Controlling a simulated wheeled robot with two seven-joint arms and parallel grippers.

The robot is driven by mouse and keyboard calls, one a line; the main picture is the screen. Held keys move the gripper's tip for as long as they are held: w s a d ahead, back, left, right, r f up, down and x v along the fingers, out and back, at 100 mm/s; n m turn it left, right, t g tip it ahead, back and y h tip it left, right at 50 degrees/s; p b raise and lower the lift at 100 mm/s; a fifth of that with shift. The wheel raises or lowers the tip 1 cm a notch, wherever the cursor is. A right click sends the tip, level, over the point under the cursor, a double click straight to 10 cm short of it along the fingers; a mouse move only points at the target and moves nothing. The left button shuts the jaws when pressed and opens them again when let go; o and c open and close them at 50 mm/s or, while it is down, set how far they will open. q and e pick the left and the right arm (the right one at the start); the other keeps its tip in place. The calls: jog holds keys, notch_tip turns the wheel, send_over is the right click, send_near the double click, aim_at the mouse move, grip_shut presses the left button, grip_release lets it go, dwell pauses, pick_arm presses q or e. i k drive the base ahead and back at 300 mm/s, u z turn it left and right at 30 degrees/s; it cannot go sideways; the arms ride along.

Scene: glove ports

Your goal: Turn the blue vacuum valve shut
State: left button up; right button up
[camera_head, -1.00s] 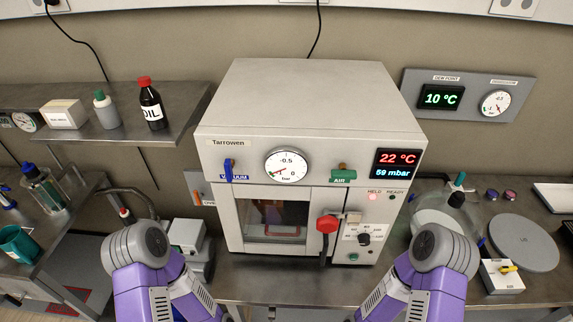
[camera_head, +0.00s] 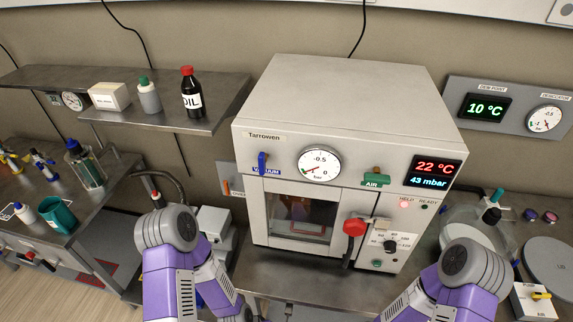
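The blue vacuum valve (camera_head: 262,163) is a small lever on the upper left front of the grey Tarrowen oven (camera_head: 345,100), beside a label reading VACUUM. Its handle hangs roughly vertical. The round gauge (camera_head: 320,165) is to its right, and the display (camera_head: 434,173) shows 22 °C and 43 mbar. My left arm is at the lower left and my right arm at the lower right, both below the valve and apart from the oven front. Neither gripper's fingers can be made out.
A green AIR valve (camera_head: 376,177) and a red door handle (camera_head: 354,228) are also on the oven front. A shelf (camera_head: 150,122) with an oil bottle (camera_head: 191,94) is at the left. A cluttered bench (camera_head: 75,215) stands below it. A grey disc (camera_head: 552,264) lies at the right.

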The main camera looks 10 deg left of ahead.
aim_at(263, 159)
jog(key=u, duration=0.55)
jog(key=k, duration=1.3)
jog(key=u, duration=0.85)
jog(key=i, duration=1.3)
jog(key=z, duration=0.95)
